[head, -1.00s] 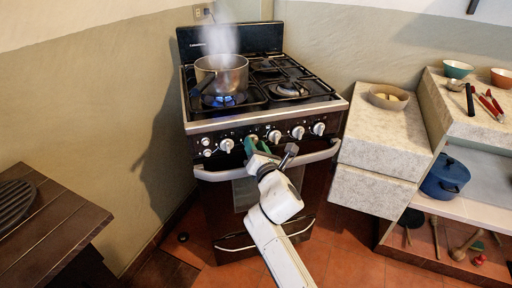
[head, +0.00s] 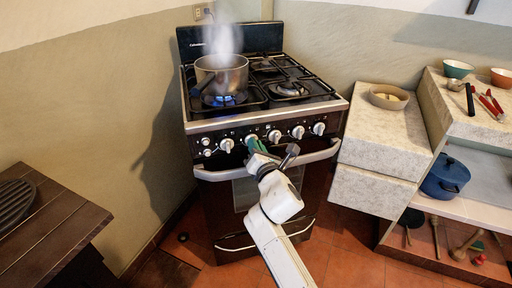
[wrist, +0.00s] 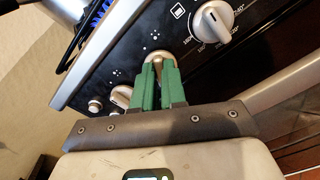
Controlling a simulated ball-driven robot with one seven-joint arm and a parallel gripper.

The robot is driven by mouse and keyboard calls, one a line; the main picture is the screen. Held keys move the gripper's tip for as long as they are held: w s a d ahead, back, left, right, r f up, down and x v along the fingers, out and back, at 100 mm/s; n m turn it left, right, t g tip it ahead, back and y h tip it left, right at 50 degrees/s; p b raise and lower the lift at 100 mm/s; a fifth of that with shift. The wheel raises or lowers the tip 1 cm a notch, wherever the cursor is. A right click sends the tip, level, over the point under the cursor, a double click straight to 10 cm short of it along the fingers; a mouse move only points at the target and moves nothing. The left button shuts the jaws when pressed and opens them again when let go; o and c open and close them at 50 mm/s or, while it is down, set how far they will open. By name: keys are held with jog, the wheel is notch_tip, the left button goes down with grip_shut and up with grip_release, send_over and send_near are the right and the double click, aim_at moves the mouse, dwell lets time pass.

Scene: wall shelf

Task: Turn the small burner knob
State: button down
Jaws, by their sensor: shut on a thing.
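The stove's front panel (head: 240,134) carries a row of pale knobs. My gripper (wrist: 158,82), with green fingers, is shut on one silver knob (wrist: 157,67), with a finger on each side of it. The fingers hide much of this knob. In the head view my gripper (head: 254,146) is at the panel, right of the leftmost large knob (head: 227,145). A larger knob (wrist: 213,22) with numbers around it is to the right in the wrist view. I cannot read which burner the held knob serves.
A steaming pot (head: 221,75) stands over a blue flame (head: 222,99) on the left of the stove. The oven handle (head: 310,157) runs just below the knobs. A counter (head: 374,148) stands to the right, a dark wooden table (head: 60,225) at left.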

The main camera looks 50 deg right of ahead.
jog(key=m, duration=0.3)
jog(key=shift+d+f+m, duration=0.1)
jog(key=shift+m, duration=0.3)
jog(key=m+b, duration=0.1)
jog(key=m, duration=0.2)
jog(key=shift+f+m, duration=0.1)
jog(key=shift+m, duration=0.3)
jog(key=m+b, duration=0.2)
jog(key=m, duration=0.2)
jog(key=shift+f, duration=0.1)
jog(key=m+b, duration=0.1)
jog(key=m, duration=0.3)
jog(key=shift+f, duration=0.1)
jog(key=m+b, duration=0.2)
jog(key=m, duration=0.1)
jog(key=shift+f+m, duration=0.1)
jog(key=shift+m, duration=0.3)
jog(key=m+b, duration=0.5)
jog(key=m, duration=0.5)
